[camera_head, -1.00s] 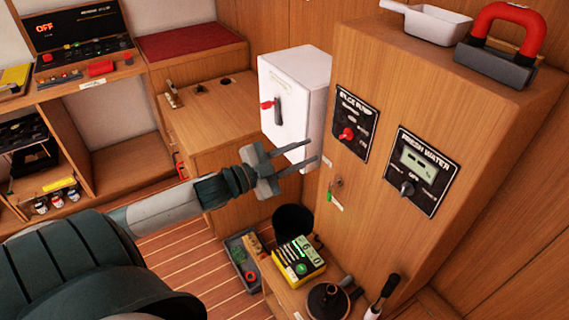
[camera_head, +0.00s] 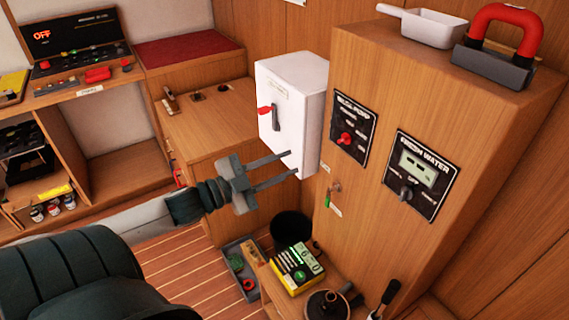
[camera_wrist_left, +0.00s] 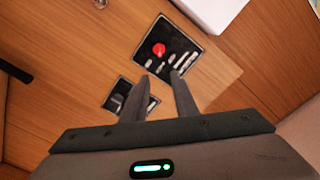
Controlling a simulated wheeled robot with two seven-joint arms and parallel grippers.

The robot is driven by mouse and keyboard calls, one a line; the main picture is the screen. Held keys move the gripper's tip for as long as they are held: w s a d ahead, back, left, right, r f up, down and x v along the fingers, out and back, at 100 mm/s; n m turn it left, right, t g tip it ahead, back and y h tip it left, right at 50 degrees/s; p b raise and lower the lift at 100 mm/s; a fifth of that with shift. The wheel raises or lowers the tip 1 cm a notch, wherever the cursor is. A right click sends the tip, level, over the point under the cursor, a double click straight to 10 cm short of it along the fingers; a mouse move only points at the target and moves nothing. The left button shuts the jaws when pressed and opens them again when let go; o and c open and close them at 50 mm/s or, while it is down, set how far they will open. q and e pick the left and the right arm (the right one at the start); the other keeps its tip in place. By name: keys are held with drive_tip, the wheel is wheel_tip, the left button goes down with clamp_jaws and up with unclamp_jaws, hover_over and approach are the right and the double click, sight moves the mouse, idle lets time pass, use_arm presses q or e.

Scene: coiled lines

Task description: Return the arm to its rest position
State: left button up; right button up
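My left arm comes in from the lower left of the head view, with its dark upper part (camera_head: 75,275) close to the camera. My left gripper (camera_head: 293,163) is open, its two fingers apart with nothing between them. It points right, in front of the lower part of the white switch box (camera_head: 300,110) in the picture. In the left wrist view the fingers (camera_wrist_left: 158,77) are also apart and empty, with the bilge pump panel (camera_wrist_left: 168,48) beyond them. My right gripper is out of view.
A wooden cabinet bears the bilge pump panel (camera_head: 352,124) and the fresh water panel (camera_head: 416,173). A white pan (camera_head: 436,27) and a red-handled tool (camera_head: 500,45) lie on top. Below are a black bin (camera_head: 291,226), a yellow meter (camera_head: 294,268) and a grey tray (camera_head: 240,262).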

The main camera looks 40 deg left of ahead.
use_arm(q)
drive_tip(key=shift+f, duration=0.1)
drive_tip(key=a+f+n+g+y, duration=0.1)
drive_tip(key=a+f+n+y, duration=0.35)
drive_tip(key=f, duration=0.75)
drive_tip(key=a+f+n+g+y, duration=0.1)
drive_tip(key=a+f+g, duration=0.1)
drive_tip(key=a+f, duration=0.8)
drive_tip(key=s+d+f+n+g+y, duration=0.15)
drive_tip(key=s+f, duration=0.35)
drive_tip(key=f, duration=0.7)
drive_tip(key=s+d+f+n+g, duration=0.15)
drive_tip(key=s+f, duration=0.35)
drive_tip(key=f, duration=0.7)
drive_tip(key=s+d+f+n+g, duration=0.1)
drive_tip(key=s+d+f+g, duration=0.25)
drive_tip(key=s+f, duration=0.6)
drive_tip(key=s+d+f+g, duration=0.3)
drive_tip(key=s+d+f, duration=0.6)
drive_tip(key=s, duration=0.3)
drive_tip(key=s+d+f+g+h, duration=0.1)
drive_tip(key=s+d+f+g, duration=0.2)
drive_tip(key=s+d+f, duration=0.6)
drive_tip(key=s+d+n, duration=0.1)
drive_tip(key=s+d, duration=0.1)
drive_tip(key=s, duration=0.1)
drive_tip(key=shift+s+d+f, duration=0.2)
drive_tip(key=shift+s, duration=0.2)
